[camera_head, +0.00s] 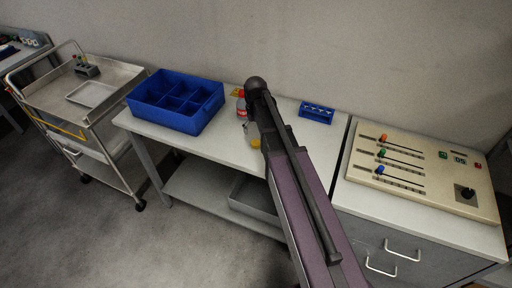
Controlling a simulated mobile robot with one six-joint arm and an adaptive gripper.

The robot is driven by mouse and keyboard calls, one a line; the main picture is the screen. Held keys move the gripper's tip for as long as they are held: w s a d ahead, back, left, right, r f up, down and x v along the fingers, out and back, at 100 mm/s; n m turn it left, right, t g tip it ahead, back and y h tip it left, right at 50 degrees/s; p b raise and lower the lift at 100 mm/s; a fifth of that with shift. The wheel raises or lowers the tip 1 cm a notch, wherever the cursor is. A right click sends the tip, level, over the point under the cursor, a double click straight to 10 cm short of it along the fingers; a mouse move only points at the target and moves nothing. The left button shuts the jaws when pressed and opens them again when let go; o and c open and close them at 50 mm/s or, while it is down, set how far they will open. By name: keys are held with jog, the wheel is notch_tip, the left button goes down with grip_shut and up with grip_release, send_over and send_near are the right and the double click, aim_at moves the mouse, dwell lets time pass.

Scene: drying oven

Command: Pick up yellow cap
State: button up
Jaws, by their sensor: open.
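A small yellow piece, which looks like the yellow cap (255,143), shows at the left edge of my arm, near the front of the white table (215,148). My arm covers part of the area around it. A pale, clear-looking shape sits just above it, too small to make out. My gripper cannot be made out; my arm reaches across the table and hides whatever is behind it.
A bottle with a red part (241,104) stands close left of my arm. A blue divided bin (190,122) is at the table's left, a blue rack (316,112) right of my arm. A control panel (420,172) stands further right. A cart (120,75) is at far left.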

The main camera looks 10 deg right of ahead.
aim_at(255, 141)
jog(key=shift+f+b, duration=0.35)
jog(key=shift+f, duration=0.2)
jog(key=shift+f+b, duration=2.6)
jog(key=c, duration=0.8)
